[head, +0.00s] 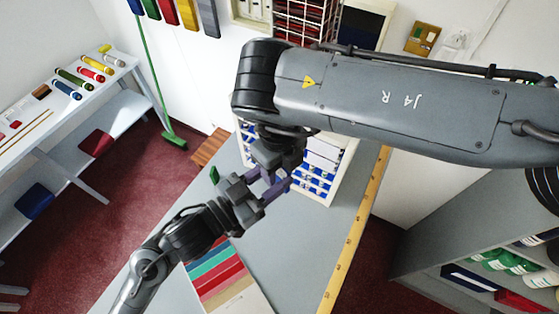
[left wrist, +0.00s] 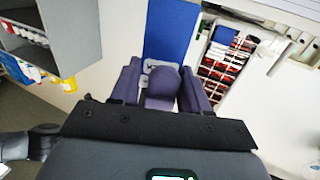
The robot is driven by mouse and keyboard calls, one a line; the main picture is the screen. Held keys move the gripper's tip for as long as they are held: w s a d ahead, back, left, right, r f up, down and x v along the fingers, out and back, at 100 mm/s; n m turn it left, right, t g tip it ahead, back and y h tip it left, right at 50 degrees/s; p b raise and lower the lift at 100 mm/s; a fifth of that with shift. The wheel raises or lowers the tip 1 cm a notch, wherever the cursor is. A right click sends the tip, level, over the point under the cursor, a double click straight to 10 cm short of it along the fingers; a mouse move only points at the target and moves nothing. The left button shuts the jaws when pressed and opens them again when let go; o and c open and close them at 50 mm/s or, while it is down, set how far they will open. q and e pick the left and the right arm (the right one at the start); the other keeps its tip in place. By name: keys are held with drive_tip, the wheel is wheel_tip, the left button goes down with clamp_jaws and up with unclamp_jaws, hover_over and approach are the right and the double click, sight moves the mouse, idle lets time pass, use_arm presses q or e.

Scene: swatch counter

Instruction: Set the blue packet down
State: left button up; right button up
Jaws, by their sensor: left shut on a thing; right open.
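The blue packet (left wrist: 172,32) is a flat, upright blue rectangle beyond and between the fingers of my left gripper in the left wrist view. My left gripper (head: 276,190), with purple fingers, is shut on it above the grey counter (head: 289,238). In the head view I cannot make the packet out; the grippers and arms crowd that spot. My right gripper (head: 265,172) points down close to the left one. It is open, but its fingers are partly hidden. In the left wrist view a rounded purple part sits between the left fingers (left wrist: 160,75).
A white rack (head: 343,183) with blue-lined compartments stands just behind the grippers. Coloured strips (head: 215,270) lie on the counter's near part. A yellow rule (head: 350,240) runs along the right edge. Bare counter lies between strips and rule. A bottle shelf (head: 440,235) stands right.

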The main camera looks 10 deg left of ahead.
drive_tip(key=shift+c, duration=0.5)
clamp_jaws()
use_arm(q)
drive_tip(key=o, duration=1.1)
